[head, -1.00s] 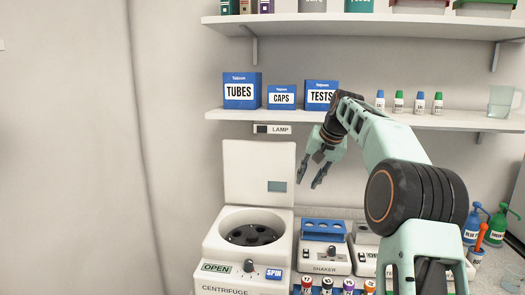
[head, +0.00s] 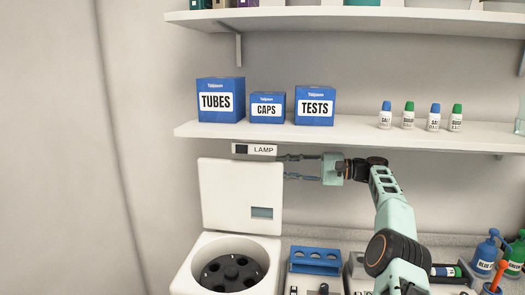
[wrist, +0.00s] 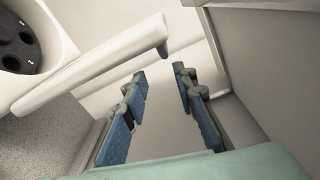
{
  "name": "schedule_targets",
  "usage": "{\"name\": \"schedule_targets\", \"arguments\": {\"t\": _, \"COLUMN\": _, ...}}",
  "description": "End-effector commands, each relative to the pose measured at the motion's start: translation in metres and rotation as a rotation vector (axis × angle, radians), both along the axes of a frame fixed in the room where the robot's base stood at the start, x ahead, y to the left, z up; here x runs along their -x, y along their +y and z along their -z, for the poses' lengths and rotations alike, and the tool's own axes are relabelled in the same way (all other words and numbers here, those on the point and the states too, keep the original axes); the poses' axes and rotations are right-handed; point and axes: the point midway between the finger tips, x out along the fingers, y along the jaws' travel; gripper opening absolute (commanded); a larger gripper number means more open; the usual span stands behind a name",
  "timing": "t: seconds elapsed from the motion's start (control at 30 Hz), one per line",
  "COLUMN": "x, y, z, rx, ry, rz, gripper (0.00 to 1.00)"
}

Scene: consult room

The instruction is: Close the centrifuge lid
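The centrifuge (head: 195,272) stands at the lower left of the head view with its bowl and dark rotor uncovered. Its white lid (head: 225,200) is upright behind the bowl. My gripper (head: 283,167) is at the lid's upper right edge, just below the shelf, with its fingers pointing left. In the wrist view the fingers (wrist: 158,80) are apart with nothing between them. The lid's edge (wrist: 95,65) shows there close to the fingers, with the rotor (wrist: 15,45) beyond. I cannot tell whether a finger touches the lid.
A shelf (head: 350,133) with blue boxes (head: 220,101) and small bottles runs just above my gripper. A lamp switch (head: 254,150) is on its underside. A blue tube rack (head: 315,261) stands right of the centrifuge. Dispenser bottles (head: 484,258) stand at the far right.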

Motion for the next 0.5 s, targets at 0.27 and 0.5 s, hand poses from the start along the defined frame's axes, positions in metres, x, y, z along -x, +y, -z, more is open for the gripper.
{"name": "schedule_targets", "arguments": {"t": 0.27, "x": 0.001, "y": 0.022, "z": -0.006, "rx": -0.035, "ry": -0.001, "rz": -0.025, "gripper": 0.26}}
{"name": "schedule_targets", "arguments": {"t": 0.5, "x": -0.007, "y": 0.067, "z": -0.007, "rx": -0.033, "ry": 0.0, "rz": -0.026, "gripper": 0.26}}
